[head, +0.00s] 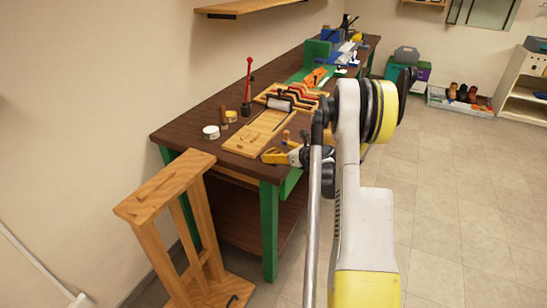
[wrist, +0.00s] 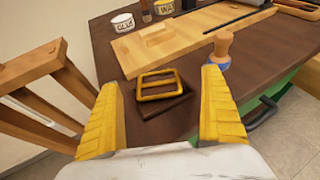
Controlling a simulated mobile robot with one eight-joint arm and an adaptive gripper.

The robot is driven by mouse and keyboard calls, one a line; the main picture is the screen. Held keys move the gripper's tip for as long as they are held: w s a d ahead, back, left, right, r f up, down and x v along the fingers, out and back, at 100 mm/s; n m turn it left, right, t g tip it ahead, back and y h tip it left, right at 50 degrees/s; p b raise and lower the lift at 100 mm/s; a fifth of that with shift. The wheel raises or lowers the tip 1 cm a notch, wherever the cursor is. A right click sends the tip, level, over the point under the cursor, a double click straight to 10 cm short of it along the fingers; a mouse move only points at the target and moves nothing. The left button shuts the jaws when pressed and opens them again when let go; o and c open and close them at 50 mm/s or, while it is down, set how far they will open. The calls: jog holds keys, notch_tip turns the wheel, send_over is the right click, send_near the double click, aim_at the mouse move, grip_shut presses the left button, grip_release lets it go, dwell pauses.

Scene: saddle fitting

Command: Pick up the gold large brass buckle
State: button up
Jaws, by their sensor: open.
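The gold large brass buckle (wrist: 144,97) is a rectangular frame with a centre bar, near the corner of the dark brown workbench (wrist: 110,42) in the wrist view. A dark shape lies just under and below it; I cannot tell whether it is shadow or another piece. My gripper (wrist: 161,80) is open and empty, its yellow fingers on either side of the buckle in the picture, apart from it. In the head view my gripper (head: 281,154) is over the bench's near end, and the buckle cannot be made out there.
A wooden-handled tool (wrist: 222,46) stands close by the right finger. A light wooden board (wrist: 150,42), a white glue pot (wrist: 122,22) and a wax tin (wrist: 165,7) are behind the buckle. A wooden stand (head: 165,190) is left of the bench.

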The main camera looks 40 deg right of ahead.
aim_at(271, 151)
jog(key=b+x, duration=0.1)
jog(key=x, duration=0.3)
jog(key=shift+w+a, duration=0.15)
jog(key=shift+w, duration=0.05)
jog(key=shift+s, duration=0.1)
jog(key=shift+c, duration=1)
jog(key=c, duration=1.1)
jog(key=shift+r, duration=0.1)
